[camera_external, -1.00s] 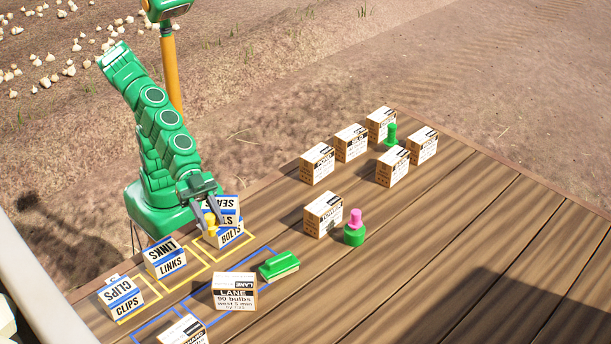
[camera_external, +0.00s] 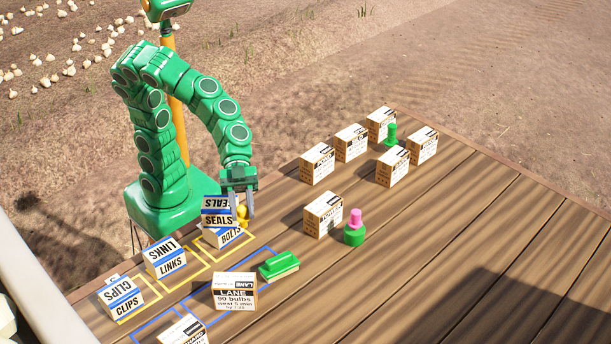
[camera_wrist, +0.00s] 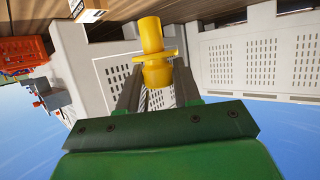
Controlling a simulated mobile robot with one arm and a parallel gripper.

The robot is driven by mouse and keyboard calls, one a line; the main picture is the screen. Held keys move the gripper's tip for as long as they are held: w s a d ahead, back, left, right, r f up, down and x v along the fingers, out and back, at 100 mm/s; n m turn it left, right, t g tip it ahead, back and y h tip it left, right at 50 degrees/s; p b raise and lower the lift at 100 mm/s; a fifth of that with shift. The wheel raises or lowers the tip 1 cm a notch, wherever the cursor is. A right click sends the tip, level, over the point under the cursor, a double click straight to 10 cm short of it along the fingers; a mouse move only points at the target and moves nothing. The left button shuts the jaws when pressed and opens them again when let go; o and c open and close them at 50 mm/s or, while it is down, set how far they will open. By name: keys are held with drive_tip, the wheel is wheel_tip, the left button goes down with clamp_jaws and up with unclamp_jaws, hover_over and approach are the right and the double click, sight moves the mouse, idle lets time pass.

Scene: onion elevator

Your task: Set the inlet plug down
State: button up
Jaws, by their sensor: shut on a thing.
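My gripper (camera_external: 238,218) is shut on a yellow plug (camera_external: 242,211), which I take to be the inlet plug. It hangs at the right side of the SEALS box (camera_external: 217,219), close to it; I cannot tell whether they touch. In the wrist view the yellow plug (camera_wrist: 152,45) has a wide flange and a narrower end pointing away from my gripper (camera_wrist: 158,90). A pink-topped green plug (camera_external: 355,226) stands on the deck to the right. A green plug (camera_external: 390,136) stands among white boxes at the back.
A green block (camera_external: 279,265) and LANE box (camera_external: 234,291) lie near a blue outline. The right-hand deck (camera_external: 470,230) is clear.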

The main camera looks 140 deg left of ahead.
drive_tip(key=s+a+m+g+h, duration=0.2)
drive_tip(key=s+a+m+g, duration=0.1)
drive_tip(key=s+a, duration=0.65)
drive_tip(key=s+a+m+g+h, duration=0.3)
drive_tip(key=s+a, duration=0.4)
drive_tip(key=s, duration=0.6)
drive_tip(key=shift+w+a+f, duration=0.35)
drive_tip(key=shift+w+f, duration=1.95)
drive_tip(key=shift+f, duration=0.25)
drive_tip(key=shift+w+a+f, duration=0.4)
drive_tip(key=shift+w+f, duration=1.85)
drive_tip(key=shift+f, duration=0.3)
drive_tip(key=shift+w+a+f, duration=0.35)
drive_tip(key=shift+w+f, duration=1.95)
drive_tip(key=shift+f, duration=1.7)
drive_tip(key=shift+f, duration=0.15)
